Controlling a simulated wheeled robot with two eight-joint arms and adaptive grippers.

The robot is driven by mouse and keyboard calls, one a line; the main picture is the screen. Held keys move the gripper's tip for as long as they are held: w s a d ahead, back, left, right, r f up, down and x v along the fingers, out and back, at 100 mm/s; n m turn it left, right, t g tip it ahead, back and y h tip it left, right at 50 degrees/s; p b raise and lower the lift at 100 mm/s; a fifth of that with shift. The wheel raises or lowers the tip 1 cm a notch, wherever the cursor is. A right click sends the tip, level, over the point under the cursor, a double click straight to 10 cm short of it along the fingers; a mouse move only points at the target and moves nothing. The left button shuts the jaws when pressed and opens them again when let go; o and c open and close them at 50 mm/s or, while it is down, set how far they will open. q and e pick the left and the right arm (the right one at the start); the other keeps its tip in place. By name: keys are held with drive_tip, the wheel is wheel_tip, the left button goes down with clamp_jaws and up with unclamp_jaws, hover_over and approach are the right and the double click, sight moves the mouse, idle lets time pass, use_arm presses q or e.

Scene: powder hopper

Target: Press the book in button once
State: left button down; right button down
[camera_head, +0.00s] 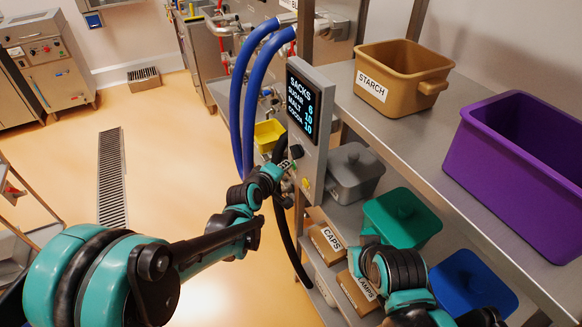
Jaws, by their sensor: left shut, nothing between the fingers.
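A grey control panel (318,128) stands on a post at the shelf's left end. Its black screen (302,100) reads SACKS, SUGAR, MALT and COCOA with numbers beside them. My left gripper (292,158) is shut and empty at the panel's lower left part, just below the screen. It is close to the panel face; I cannot tell whether it touches. I cannot make out the book in button; the gripper covers part of the lower panel. A small yellow mark (305,184) shows low on the panel. My right arm is at the lower right, its gripper not visible.
The metal shelf (415,125) holds a tan STARCH bin (400,70) and a purple bin (520,165). Lower down are grey (354,172), green (402,215) and blue (470,283) lidded tubs, near my right arm. Blue hoses (236,110) hang left of the panel.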

use_arm(q)
drive_tip(key=shift+s+a, duration=0.1)
drive_tip(key=shift+a, duration=0.05)
drive_tip(key=a, duration=0.1)
drive_tip(key=s+a, duration=0.1)
drive_tip(key=a, duration=0.1)
drive_tip(key=s+a, duration=0.1)
drive_tip(key=a, duration=0.1)
drive_tip(key=shift+s+a, duration=0.15)
drive_tip(key=shift+a, duration=0.1)
idle(0.9)
drive_tip(key=s+a+m+g+y, duration=0.1)
drive_tip(key=s+a+m+y, duration=0.1)
drive_tip(key=s+a, duration=0.3)
drive_tip(key=s+a+m+g+y, duration=0.1)
drive_tip(key=s+a+m, duration=0.3)
drive_tip(key=s, duration=0.9)
drive_tip(key=s+a+m+g+y, duration=0.2)
drive_tip(key=s+a, duration=0.4)
drive_tip(key=s, duration=0.3)
drive_tip(key=shift+a+m+y, duration=0.3)
drive_tip(key=shift+m+y, duration=0.1)
drive_tip(key=shift+y, duration=0.2)
